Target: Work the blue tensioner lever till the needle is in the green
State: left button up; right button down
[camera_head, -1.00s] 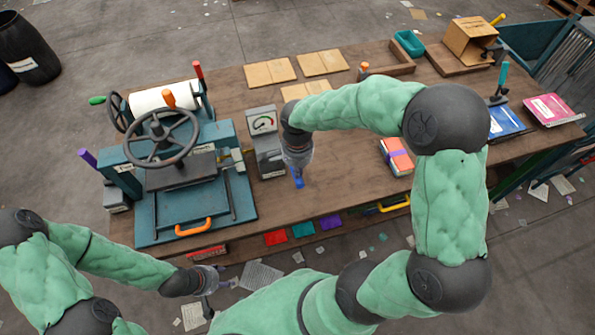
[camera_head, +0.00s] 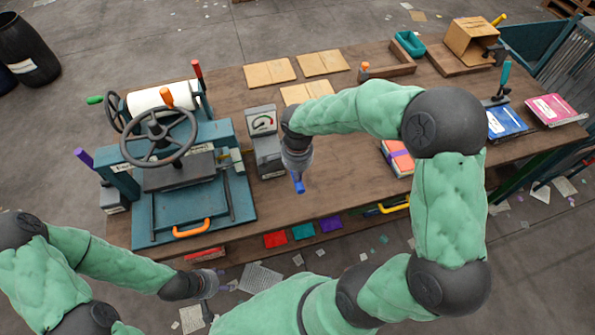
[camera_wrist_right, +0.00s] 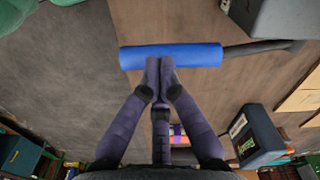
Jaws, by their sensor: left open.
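The blue tensioner lever's grip (camera_wrist_right: 195,55) lies crosswise in the right wrist view, on a dark rod running right. In the head view its blue end (camera_head: 299,186) shows just below my right gripper (camera_head: 298,172). My right gripper's fingers (camera_wrist_right: 160,66) are together, and their tips overlap the middle of the grip; it does not lie between them. Whether they touch it is hard to tell. The grey gauge box (camera_head: 262,122) has a dial with green and red marks; its needle is too small to read. My left gripper (camera_head: 222,286) is open and empty, low in front of the table.
A teal press (camera_head: 150,210) with a handwheel (camera_head: 158,138) stands left of the gauge. Cardboard sheets (camera_head: 270,72) lie behind, and books (camera_head: 397,157) lie to the right, partly behind my right arm.

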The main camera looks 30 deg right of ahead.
jog(key=shift+f+b, duration=1.65)
jog(key=shift+f, duration=0.4)
jog(key=shift+r, duration=0.2)
dwell(0.3)
notch_tip(320, 180, up, 14)
jog(key=p, duration=0.9)
jog(key=shift+p, duration=0.4)
dwell(0.7)
jog(key=shift+f+n+p, duration=0.9)
jog(key=shift+n+p, duration=0.6)
jog(key=shift+f+n+p, duration=0.85)
jog(key=shift+n+p, duration=0.65)
jog(key=shift+f+b, duration=0.7)
jog(key=shift+b, duration=0.05)
